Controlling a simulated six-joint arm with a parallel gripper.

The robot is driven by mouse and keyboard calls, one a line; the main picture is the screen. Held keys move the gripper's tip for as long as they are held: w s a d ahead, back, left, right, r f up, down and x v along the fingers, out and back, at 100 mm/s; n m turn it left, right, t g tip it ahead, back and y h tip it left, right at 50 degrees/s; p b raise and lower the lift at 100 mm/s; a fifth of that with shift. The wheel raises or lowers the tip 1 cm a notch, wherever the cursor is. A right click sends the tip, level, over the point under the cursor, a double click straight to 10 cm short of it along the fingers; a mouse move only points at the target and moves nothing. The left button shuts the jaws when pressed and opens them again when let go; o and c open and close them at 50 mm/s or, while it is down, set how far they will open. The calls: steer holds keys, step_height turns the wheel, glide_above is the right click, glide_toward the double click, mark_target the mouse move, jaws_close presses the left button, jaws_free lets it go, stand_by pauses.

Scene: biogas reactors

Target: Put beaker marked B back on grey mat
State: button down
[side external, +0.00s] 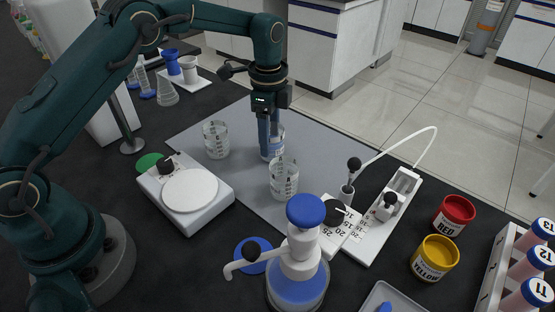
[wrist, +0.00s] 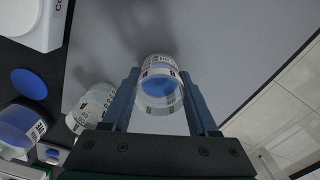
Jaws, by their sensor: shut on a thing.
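The grey mat (side external: 240,112) lies flat on the black bench. My gripper (side external: 269,140) points down over the mat and is shut on a clear beaker (side external: 279,148). In the wrist view the held beaker (wrist: 160,72) sits between the two blue fingers, with blue in it and a printed label; I cannot read its letter. It looks upright and low over the mat; I cannot tell whether its base touches. A second clear beaker (side external: 216,140) stands to the left on the mat. A third clear beaker (side external: 284,180) stands nearer the camera.
A white stirrer or scale (side external: 187,193) stands left of the mat. A blue-capped dispenser bottle (side external: 303,250) stands in front. A white device with a tube (side external: 385,215) is at the right, beside red (side external: 454,215) and yellow (side external: 434,258) jars. The mat's far part is clear.

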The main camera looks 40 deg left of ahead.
steer(key=shift+f, duration=0.1)
steer(key=shift+c, duration=0.8)
jaws_free()
steer(key=s+r+n+t, duration=0.2)
steer(key=s+r+n, duration=0.15)
steer(key=r, duration=1.05)
steer(key=s+n+t, duration=0.3)
steer(key=s+n, duration=0.7)
steer(key=s, duration=0.9)
steer(key=shift+f+t, duration=0.3)
steer(key=shift+f, duration=0.15)
